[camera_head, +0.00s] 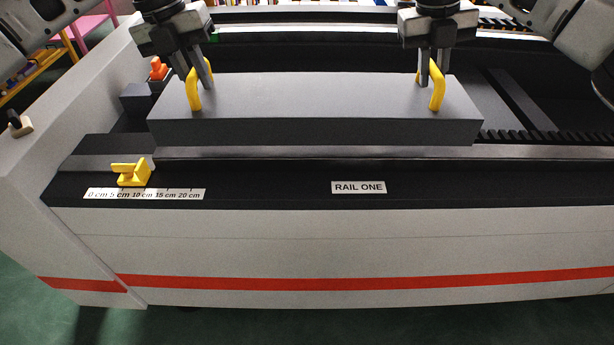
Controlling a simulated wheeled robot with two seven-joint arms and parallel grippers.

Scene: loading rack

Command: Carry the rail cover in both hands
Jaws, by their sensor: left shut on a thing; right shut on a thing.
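The rail cover (315,105) is a long dark grey block with two yellow handles on top. It lies level across the middle of the view, just behind the black front ledge. My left gripper (198,80) is shut on the left yellow handle (194,92). My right gripper (434,80) is shut on the right yellow handle (437,92). I cannot tell whether the cover's underside touches the rail or is raised above it, as that side is hidden.
The machine's front ledge (270,192) carries a "RAIL ONE" label (358,187), a centimetre scale (145,194) and a yellow stop (133,174). A small orange part (158,69) is behind the cover's left end. A toothed strip (545,136) runs to the right.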

